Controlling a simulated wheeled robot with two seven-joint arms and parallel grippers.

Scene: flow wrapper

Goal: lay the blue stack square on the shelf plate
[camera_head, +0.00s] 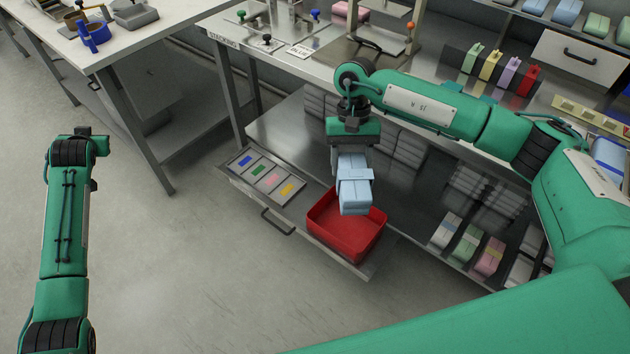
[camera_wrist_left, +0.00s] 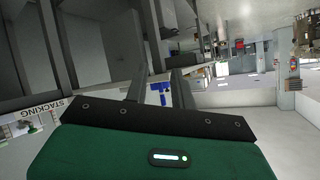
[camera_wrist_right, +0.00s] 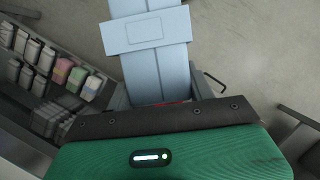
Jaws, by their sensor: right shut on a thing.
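The light-blue stack (camera_head: 355,196), with a paler band around it, hangs from my right gripper (camera_head: 353,165), which is shut on it. In the head view it appears over the red bin (camera_head: 333,238); the gap below it is hard to judge. In the right wrist view the blue stack (camera_wrist_right: 152,62) extends away between the fingers. The steel lower shelf (camera_head: 285,125) is under the bench; I cannot tell which surface is the shelf plate. My left gripper shows in the left wrist view (camera_wrist_left: 158,88) with its fingers apart and nothing between them.
Banded stacks (camera_head: 467,243) stand on the lower shelf at right. The bench top (camera_head: 300,68) lies above. Open floor (camera_head: 190,270) is at left.

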